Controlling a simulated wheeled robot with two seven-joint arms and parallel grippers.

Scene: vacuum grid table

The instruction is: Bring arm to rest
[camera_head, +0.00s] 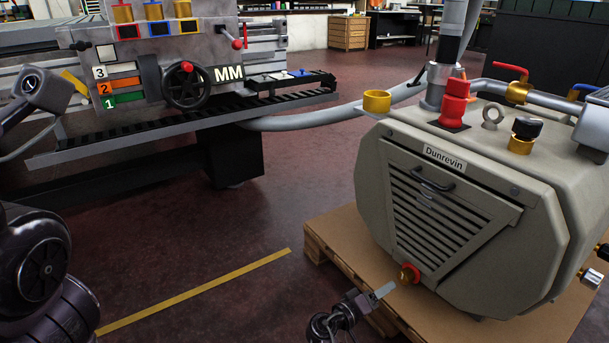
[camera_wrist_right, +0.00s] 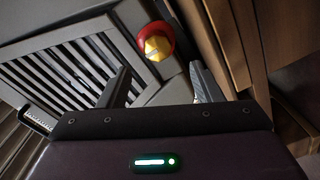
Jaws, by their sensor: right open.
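My right gripper (camera_head: 378,294) is low in the head view, in front of the grey machine labelled Dunrevin (camera_head: 470,215). Its fingers also show in the right wrist view (camera_wrist_right: 160,85), apart, with nothing between them. A red and yellow knob (camera_head: 409,274) sits at the bottom of the machine's louvred panel, just beyond the fingertips. In the wrist view the knob (camera_wrist_right: 157,45) is ahead of the gap between the fingers, apart from them.
The machine stands on a wooden pallet (camera_head: 345,235). A lathe-like machine with a handwheel (camera_head: 187,85) and black rail (camera_head: 180,130) stands at the back left. A grey hose (camera_head: 320,118) runs behind. The red floor (camera_head: 200,240) with a yellow line (camera_head: 200,290) is clear between.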

